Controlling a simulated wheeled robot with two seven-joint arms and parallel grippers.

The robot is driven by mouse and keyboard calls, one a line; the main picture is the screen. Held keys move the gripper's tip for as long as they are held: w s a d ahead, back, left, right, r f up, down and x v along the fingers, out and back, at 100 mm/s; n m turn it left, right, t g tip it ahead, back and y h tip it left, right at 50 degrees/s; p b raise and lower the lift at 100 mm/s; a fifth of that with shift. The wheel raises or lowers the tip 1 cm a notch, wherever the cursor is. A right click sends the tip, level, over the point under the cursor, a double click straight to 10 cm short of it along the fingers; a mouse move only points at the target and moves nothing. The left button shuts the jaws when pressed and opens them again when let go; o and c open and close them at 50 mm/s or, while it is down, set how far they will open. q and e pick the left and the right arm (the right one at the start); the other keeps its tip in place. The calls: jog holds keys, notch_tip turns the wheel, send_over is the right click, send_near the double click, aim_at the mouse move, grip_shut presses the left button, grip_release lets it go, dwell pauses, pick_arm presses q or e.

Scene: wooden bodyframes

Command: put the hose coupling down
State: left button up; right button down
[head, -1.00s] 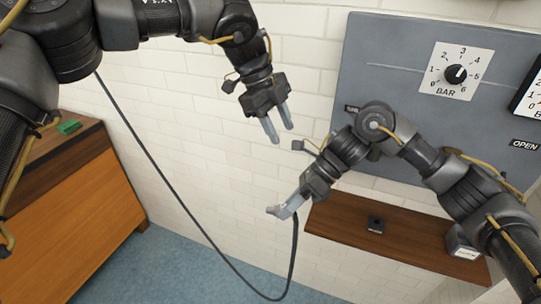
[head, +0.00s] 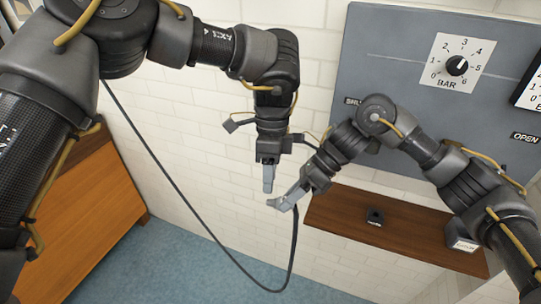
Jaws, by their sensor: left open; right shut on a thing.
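My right gripper (head: 281,203) is shut at the upper end of a dark hose (head: 211,243), left of the wooden shelf. The hose coupling is hidden between its fingers or too small to make out. From there the hose drops in a loop towards the floor and rises to the upper left behind my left arm. My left gripper (head: 268,186) is open and points down, just above and left of the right gripper's fingertips. Its fingers overlap in this view, and nothing shows between them.
A wooden cabinet (head: 95,222) stands at left. Blue floor lies below.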

aim_at(269, 200)
pick_arm(q)
jog(key=x, duration=0.5)
jog(key=shift+s+f, duration=0.15)
jog(key=shift+f, duration=0.2)
grip_shut()
pick_arm(e)
jog(key=c, duration=1)
grip_release()
jog(key=shift+d+r, duration=0.1)
